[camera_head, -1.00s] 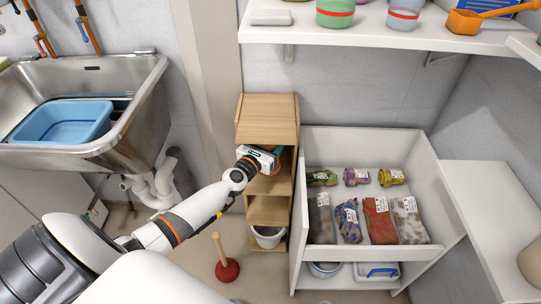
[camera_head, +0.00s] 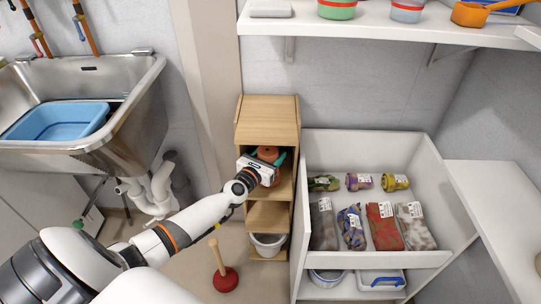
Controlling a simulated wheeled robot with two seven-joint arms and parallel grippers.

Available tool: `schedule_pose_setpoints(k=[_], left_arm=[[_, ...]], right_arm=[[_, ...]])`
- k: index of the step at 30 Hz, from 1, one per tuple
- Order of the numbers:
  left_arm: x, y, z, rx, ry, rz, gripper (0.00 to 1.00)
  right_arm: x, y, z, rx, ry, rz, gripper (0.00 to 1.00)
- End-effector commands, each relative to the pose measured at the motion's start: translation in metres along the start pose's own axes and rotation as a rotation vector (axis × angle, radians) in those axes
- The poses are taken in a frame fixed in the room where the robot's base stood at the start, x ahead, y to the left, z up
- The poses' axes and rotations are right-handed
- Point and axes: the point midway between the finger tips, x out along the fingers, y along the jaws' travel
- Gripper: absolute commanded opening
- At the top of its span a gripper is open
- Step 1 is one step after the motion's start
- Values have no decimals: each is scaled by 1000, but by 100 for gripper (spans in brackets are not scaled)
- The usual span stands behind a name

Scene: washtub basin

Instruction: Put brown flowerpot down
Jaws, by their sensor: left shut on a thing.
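The brown flowerpot (camera_head: 267,153) shows in the head view inside the upper open compartment of the wooden shelf unit (camera_head: 268,112). My left gripper (camera_head: 272,165) reaches into that compartment from the front. Its teal fingers are around the pot, shut on it. The gripper body hides part of the pot, and I cannot tell whether the pot's base touches the shelf board. My right gripper is not in view.
An open white drawer (camera_head: 385,262) with several bags and small bundles stands right beside the shelf unit. A white bucket (camera_head: 268,246) sits in the lowest compartment. A plunger (camera_head: 225,278) stands on the floor. A metal sink (camera_head: 130,100) with a blue basin (camera_head: 55,121) is at left.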

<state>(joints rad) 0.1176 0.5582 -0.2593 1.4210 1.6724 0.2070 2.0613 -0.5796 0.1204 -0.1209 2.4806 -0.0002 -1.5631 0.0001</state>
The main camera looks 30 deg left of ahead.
Motion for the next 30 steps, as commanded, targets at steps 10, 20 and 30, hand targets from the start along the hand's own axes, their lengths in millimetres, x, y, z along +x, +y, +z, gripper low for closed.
schedule_pose_setpoints(k=[10,20,30], left_arm=[[0,0,1,-1,2,0,26],[0,0,3,0,0,0,81],[-10,1,0,-1,-3,2,81]], right_arm=[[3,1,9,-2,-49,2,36],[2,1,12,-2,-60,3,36],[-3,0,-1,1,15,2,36]])
